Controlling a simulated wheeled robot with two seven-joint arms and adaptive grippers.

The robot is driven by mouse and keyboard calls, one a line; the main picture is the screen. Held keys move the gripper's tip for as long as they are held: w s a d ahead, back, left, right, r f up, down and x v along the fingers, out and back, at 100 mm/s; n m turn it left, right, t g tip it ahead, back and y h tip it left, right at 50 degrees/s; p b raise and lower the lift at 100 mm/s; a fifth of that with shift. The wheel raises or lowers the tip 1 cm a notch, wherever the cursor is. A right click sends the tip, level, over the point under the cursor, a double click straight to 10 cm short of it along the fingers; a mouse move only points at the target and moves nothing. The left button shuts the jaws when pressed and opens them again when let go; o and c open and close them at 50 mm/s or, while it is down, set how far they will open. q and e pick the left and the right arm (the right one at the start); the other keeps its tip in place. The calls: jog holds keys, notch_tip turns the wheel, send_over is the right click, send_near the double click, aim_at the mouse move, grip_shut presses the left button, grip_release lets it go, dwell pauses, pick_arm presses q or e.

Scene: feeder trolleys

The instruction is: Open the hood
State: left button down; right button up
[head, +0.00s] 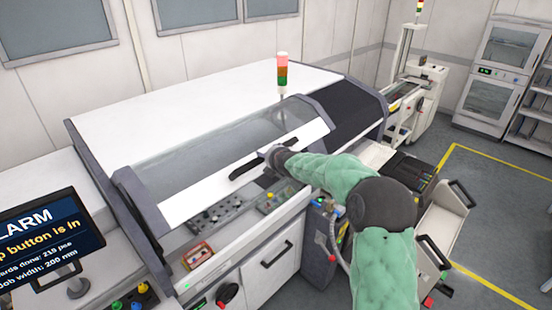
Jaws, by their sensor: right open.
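The hood (190,187) of the white machine has a clear window and a white front strip. It slopes down over the machine; I cannot tell whether its front edge is slightly raised. A long black handle (243,170) sits on the strip. My right gripper (266,166) is at the right end of this handle, at the end of my green-sleeved arm. It is open; its fingers are small and partly hidden, so I cannot tell whether they touch the handle or are around it. My left gripper is out of view.
An alarm screen (45,238) stands at the left. A signal tower (282,72) rises behind the hood. Control panels and a red-and-yellow box (197,256) lie below the hood's front edge. A feeder trolley (440,225) stands at the right, near yellow floor lines.

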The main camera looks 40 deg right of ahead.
jog(key=v, duration=0.9)
jog(key=shift+s+r, duration=0.1)
